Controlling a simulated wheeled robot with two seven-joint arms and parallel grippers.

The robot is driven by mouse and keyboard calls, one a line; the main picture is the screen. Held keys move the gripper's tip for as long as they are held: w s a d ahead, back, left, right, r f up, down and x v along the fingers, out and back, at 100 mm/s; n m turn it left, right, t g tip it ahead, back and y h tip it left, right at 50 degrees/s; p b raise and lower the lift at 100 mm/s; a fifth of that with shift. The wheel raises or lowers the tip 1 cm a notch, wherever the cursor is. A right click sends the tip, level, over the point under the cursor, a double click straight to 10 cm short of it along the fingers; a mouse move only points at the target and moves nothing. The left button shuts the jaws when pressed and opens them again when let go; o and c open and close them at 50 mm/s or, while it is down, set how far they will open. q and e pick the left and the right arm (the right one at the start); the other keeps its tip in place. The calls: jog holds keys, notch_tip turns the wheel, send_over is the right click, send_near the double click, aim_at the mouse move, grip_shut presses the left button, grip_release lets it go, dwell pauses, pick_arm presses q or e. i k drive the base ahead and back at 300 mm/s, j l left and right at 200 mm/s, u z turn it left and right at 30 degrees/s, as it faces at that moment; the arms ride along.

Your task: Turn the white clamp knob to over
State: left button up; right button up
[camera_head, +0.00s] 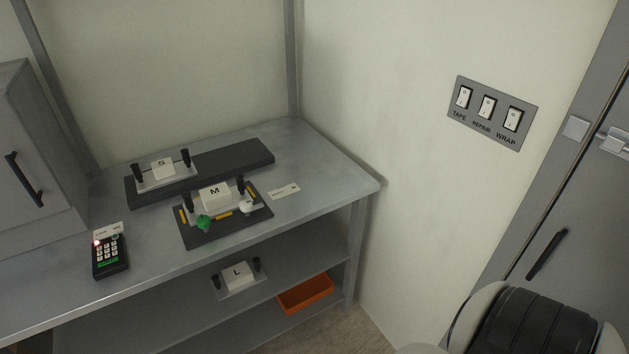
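The white clamp knob (248,208) is small and sits at the right side of a dark base plate (205,237) on the grey bench. Its exact pointing direction is too small to tell. A green knob (204,223) sits at the plate's front left. A white block marked M (214,195) stands on the plate between two black posts, with yellow strips around it. Neither of my grippers is in view; a black-and-white part at the bottom right looks like my own arm.
On the bench (335,190) are a dark rail with block S (162,168), a keypad with a red light (110,257) and a small label (284,191). Block L (237,275) and an orange tray (306,294) are on the lower shelf. A switch panel (492,112) is on the wall.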

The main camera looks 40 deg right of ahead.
aim_at(246, 206)
jog(key=z, duration=0.85)
jog(key=i+z, duration=0.2)
jog(key=z, duration=0.15)
jog(key=i+j+z, duration=0.15)
jog(key=z, duration=0.15)
